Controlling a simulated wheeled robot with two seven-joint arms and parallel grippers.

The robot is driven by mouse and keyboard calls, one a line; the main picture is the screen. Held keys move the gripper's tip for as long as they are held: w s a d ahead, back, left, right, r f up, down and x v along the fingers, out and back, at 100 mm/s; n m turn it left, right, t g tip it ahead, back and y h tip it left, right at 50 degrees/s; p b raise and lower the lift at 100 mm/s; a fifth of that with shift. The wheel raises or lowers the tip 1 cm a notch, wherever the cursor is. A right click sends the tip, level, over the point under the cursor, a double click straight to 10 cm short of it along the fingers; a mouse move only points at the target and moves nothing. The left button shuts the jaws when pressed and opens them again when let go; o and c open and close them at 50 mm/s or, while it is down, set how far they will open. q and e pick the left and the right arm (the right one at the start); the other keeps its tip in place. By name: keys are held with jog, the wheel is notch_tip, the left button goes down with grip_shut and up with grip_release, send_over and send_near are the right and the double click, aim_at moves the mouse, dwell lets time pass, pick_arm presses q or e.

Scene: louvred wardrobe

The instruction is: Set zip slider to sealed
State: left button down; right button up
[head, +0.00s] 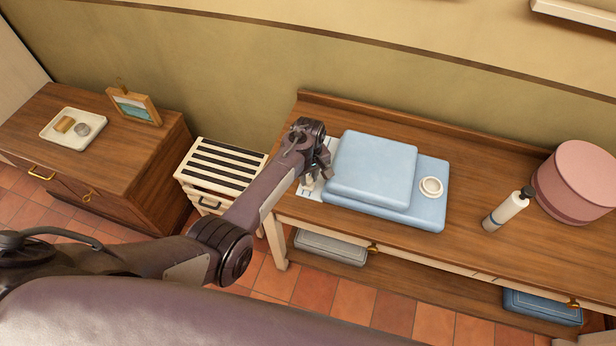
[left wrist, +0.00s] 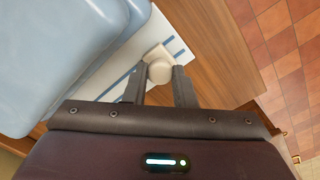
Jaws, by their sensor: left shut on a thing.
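A blue padded storage bag (head: 425,200) with a round cream valve (head: 431,187) lies on the wooden table. A white strip (head: 328,202) runs along the bag's left side; in the left wrist view the strip (left wrist: 176,45) shows blue-grey marks. The zip slider (left wrist: 159,70), a cream knob, sits on this strip. My left gripper (head: 318,172) reaches down over the strip at the bag's left edge. In the left wrist view its two fingers (left wrist: 161,76) are shut on the slider from both sides. The arm partly hides the strip in the head view. My right gripper is not in view.
A white bottle (head: 505,211) and a pink round box (head: 578,182) stand to the right on the table (head: 470,250). A slatted cream box (head: 222,165) stands left of it. A dresser (head: 130,165) with a tray (head: 74,126) and a frame (head: 135,106) is farther left.

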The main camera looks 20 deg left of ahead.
aim_at(309, 179)
pick_arm(q)
jog(key=shift+w, duration=0.1)
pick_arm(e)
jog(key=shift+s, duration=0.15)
pick_arm(q)
jog(key=c, duration=1.6)
grip_release()
jog(key=o, duration=0.4)
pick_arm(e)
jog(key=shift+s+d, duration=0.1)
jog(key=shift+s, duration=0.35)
pick_arm(q)
jog(key=shift+o, duration=0.2)
notch_tip(309, 179, up, 8)
jog(key=shift+f+b, duration=0.1)
jog(key=shift+b, duration=0.2)
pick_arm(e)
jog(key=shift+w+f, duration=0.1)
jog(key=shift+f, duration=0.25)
